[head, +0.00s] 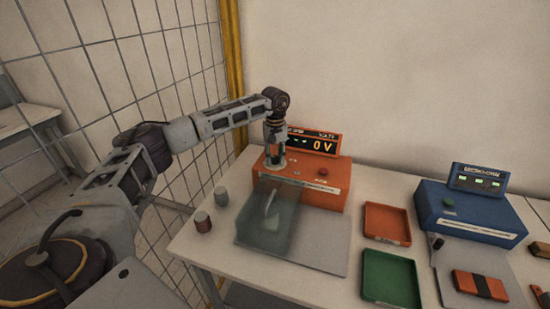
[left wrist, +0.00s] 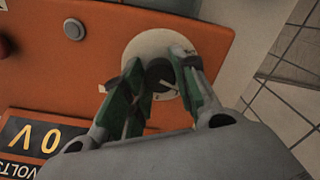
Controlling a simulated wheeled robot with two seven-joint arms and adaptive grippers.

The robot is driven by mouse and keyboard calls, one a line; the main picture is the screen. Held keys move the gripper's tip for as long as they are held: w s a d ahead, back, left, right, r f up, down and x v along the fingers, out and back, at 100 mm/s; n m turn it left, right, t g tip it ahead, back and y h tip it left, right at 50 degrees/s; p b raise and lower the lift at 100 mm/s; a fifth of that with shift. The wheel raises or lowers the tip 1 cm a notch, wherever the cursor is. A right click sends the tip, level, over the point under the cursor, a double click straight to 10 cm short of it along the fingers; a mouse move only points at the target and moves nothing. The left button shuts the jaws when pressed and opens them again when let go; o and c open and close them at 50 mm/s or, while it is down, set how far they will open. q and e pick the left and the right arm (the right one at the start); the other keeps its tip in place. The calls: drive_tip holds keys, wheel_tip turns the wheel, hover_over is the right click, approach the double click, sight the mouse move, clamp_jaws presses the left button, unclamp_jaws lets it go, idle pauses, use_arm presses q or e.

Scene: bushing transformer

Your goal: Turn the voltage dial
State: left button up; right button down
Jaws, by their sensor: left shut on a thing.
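The voltage dial is a dark round knob (left wrist: 158,74) on a white round plate (left wrist: 150,46), set in the top of the orange transformer unit (head: 325,188). My left gripper (head: 274,163) reaches down onto the left part of the unit's top and hides the dial in the head view. In the left wrist view its green-padded fingers (left wrist: 161,84) are on either side of the knob and shut on it. The display (head: 318,145) behind reads 0 V; it also shows in the left wrist view (left wrist: 38,137). My right gripper is not in view.
A clear tinted guard (head: 267,222) stands before the orange unit. Two small cylinders (head: 221,196) (head: 203,221) are to its left. A red tray (head: 387,222) and green tray (head: 390,279) lie to the right, then a blue unit (head: 470,212). A wire fence (head: 110,75) borders the left.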

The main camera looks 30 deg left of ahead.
sight(275, 158)
use_arm(q)
drive_tip(key=m, duration=0.5)
drive_tip(key=shift+r+b, duration=0.1)
drive_tip(key=shift+b, duration=0.2)
drive_tip(key=shift+m, duration=0.3)
drive_tip(key=o, duration=1)
drive_tip(key=shift+r, duration=5.95)
